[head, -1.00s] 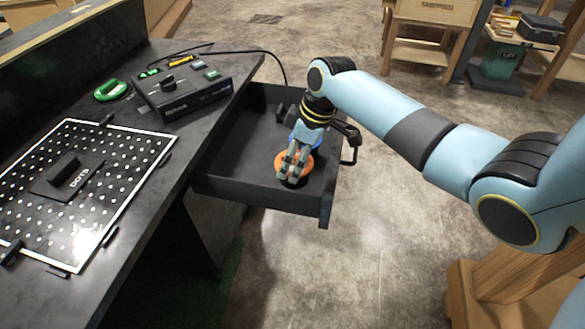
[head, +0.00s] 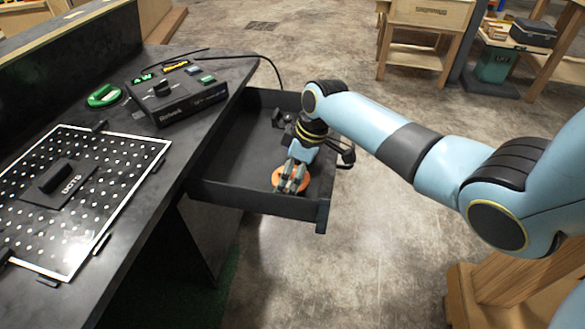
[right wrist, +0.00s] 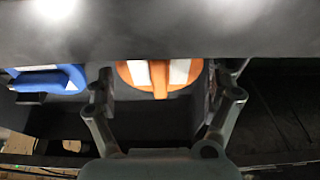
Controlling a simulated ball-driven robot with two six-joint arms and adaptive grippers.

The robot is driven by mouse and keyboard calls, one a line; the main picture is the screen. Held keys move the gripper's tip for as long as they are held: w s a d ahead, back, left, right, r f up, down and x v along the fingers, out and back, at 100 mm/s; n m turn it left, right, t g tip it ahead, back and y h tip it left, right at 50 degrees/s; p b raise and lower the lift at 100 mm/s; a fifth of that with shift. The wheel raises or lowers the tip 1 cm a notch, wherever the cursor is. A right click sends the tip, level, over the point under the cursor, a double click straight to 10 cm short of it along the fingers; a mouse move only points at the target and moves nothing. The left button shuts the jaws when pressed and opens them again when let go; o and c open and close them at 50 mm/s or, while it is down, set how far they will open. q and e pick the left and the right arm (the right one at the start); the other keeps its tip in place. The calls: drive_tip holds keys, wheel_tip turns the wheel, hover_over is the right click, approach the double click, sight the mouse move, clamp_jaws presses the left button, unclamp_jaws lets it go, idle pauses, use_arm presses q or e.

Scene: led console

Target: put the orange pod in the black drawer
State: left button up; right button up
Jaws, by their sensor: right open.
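The black drawer (head: 240,165) is pulled out from the right side of the bench. The orange pod (head: 279,179) is inside it, near its near wall; in the right wrist view the pod is a round orange piece with white patches (right wrist: 135,72). My right gripper (head: 291,182) is inside the drawer at the pod, with its fingers partly covering it in the head view. In the right wrist view the open fingers (right wrist: 160,88) stand to either side of the pod, with gaps visible. My left gripper is not in view.
A blue piece with a white patch (right wrist: 65,77) lies left of the pod in the right wrist view. A black control box (head: 180,98), a green ring-like piece (head: 104,96) and a dotted panel (head: 110,180) are on the bench. The drawer's left part is clear.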

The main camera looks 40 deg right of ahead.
drive_tip(key=p+v, duration=0.3)
drive_tip(key=v, duration=0.9)
drive_tip(key=s+a+r+m+h, duration=0.1)
drive_tip(key=s+a+r+m, duration=0.1)
drive_tip(key=s, duration=0.6)
drive_tip(key=s+a+r+m+h, duration=0.1)
drive_tip(key=s+a+r+m, duration=0.15)
drive_tip(key=s, duration=0.45)
drive_tip(key=s+a+r+m+h, duration=0.1)
drive_tip(key=s+r+m, duration=0.2)
drive_tip(key=s, duration=0.5)
drive_tip(key=s+f+x, duration=0.1)
drive_tip(key=s+x, duration=0.2)
drive_tip(key=x, duration=0.9)
drive_tip(key=s+x, duration=0.3)
drive_tip(key=x, duration=1)
drive_tip(key=s+d+f+g, duration=0.1)
drive_tip(key=s+f, duration=1.6)
drive_tip(key=s, duration=0.2)
drive_tip(key=shift+s+d+f+g, duration=0.15)
drive_tip(key=shift+d+f+g, duration=0.05)
drive_tip(key=shift+d+g, duration=0.1)
